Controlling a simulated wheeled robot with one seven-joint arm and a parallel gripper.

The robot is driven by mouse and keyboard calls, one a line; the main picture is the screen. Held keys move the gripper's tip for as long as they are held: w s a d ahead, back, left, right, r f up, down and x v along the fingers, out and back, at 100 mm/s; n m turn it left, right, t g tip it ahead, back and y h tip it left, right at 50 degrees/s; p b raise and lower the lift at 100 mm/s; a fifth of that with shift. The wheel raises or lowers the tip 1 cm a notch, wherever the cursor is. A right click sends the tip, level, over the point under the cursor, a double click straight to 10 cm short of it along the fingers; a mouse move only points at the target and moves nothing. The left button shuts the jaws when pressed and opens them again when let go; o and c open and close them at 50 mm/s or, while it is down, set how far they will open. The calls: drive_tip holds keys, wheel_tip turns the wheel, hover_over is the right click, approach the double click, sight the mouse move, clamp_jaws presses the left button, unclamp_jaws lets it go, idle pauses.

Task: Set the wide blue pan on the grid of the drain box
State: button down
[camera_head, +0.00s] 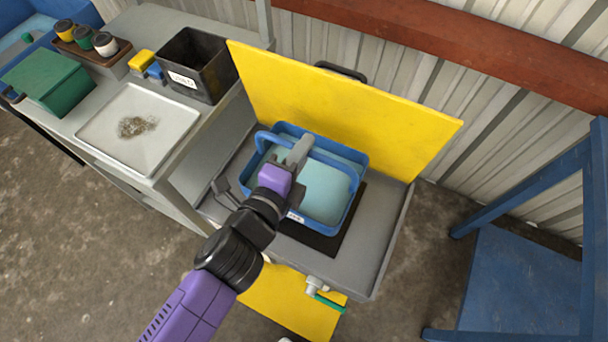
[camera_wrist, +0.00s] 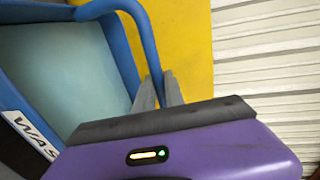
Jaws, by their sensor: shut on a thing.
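The wide blue pan (camera_head: 358,158), holding pale bluish liquid, is level over the grey drain box (camera_head: 370,265). My gripper (camera_head: 297,150) is shut on the pan's blue handle; in the wrist view the grey fingers (camera_wrist: 172,88) close on the handle (camera_wrist: 140,30). The pan (camera_wrist: 120,60) and part of its white label (camera_wrist: 28,132) also show there. The dark grid (camera_head: 312,240) shows in front of and to the right of the pan, which hides the rest. I cannot tell whether the pan touches the grid or hangs just above it.
The yellow lid (camera_head: 340,105) stands open behind the box. A tap with a green handle (camera_head: 328,301) juts from the front. To the left, a bench carries a white tray (camera_head: 120,150), a black bin (camera_head: 190,65) and a green box (camera_head: 52,78). A blue chair (camera_head: 520,285) stands right.

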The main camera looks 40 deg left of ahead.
sight(303, 181)
wheel_tip(303, 181, down, 11)
drive_tip(key=shift+r, duration=0.1)
idle(0.4)
drive_tip(key=shift+b, duration=0.3)
drive_tip(key=c, duration=1.8)
unclamp_jaws()
drive_tip(key=shift+f, duration=0.25)
drive_tip(key=shift+c, duration=0.2)
drive_tip(key=o, duration=0.4)
drive_tip(key=shift+s, duration=0.1)
drive_tip(key=shift+o, duration=0.2)
